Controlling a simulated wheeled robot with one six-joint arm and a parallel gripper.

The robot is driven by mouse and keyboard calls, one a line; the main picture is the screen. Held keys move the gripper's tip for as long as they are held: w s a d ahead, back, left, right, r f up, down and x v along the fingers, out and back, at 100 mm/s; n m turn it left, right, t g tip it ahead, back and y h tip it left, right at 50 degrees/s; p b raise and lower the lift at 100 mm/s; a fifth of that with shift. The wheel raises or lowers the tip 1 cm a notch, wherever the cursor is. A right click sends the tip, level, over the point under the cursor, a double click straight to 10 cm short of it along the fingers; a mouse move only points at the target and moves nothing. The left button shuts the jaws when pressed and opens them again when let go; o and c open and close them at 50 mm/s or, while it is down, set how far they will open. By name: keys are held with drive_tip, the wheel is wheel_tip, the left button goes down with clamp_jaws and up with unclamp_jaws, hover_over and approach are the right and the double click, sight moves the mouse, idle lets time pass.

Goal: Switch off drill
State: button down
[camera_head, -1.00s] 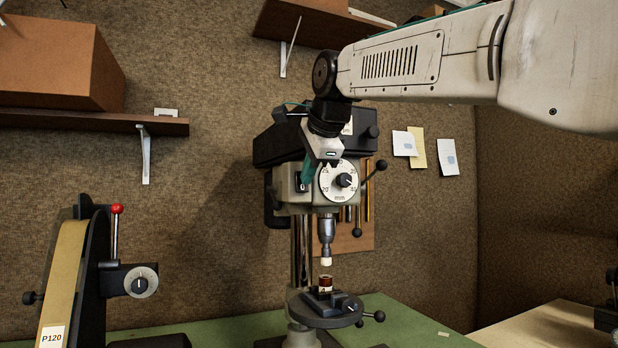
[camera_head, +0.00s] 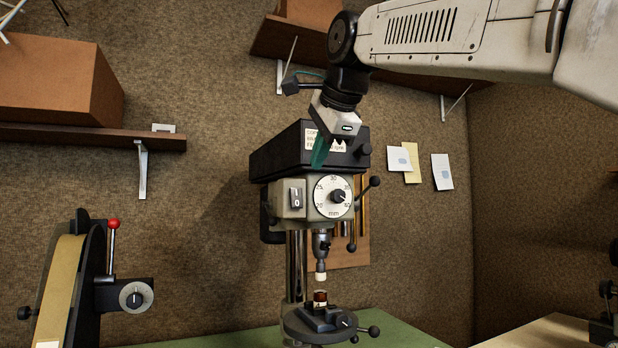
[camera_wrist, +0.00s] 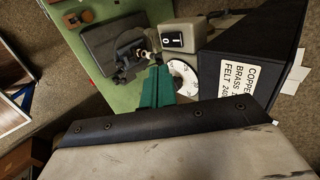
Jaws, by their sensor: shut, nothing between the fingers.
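The bench drill (camera_head: 290,155) stands upright with a black head, a grey front and a round dial (camera_head: 334,196). Its black rocker switch (camera_head: 296,198), marked I above 0, is left of the dial and in plain view. The switch also shows in the wrist view (camera_wrist: 172,40); which half is pressed in I cannot tell. My gripper (camera_head: 319,154) has teal fingers, shut and empty, in front of the black head, above and right of the switch and apart from it. In the wrist view the teal fingers (camera_wrist: 160,90) point toward the drill.
The chuck (camera_head: 321,252) hangs over a small round table (camera_head: 318,326) holding a small brown part. Feed handles (camera_head: 374,182) stick out at the drill's right. A belt sander (camera_head: 75,270) stands at left. Shelves (camera_head: 90,137) are on the wall.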

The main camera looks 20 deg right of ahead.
drive_tip(key=shift+v, duration=1.8)
drive_tip(key=s+d+f+n+g, duration=0.1)
drive_tip(key=s+f+n, duration=0.4)
drive_tip(key=f, duration=1)
drive_tip(key=s+d+f+n+g, duration=0.1)
drive_tip(key=s+f+n+g, duration=0.3)
drive_tip(key=s+f, duration=0.8)
drive_tip(key=s+d+f+n+g, duration=0.2)
drive_tip(key=s+f+n, duration=0.6)
drive_tip(key=f, duration=1)
drive_tip(key=shift+s+g+h, duration=0.2)
drive_tip(key=shift+g+h, duration=0.1)
drive_tip(key=shift+a, duration=0.1)
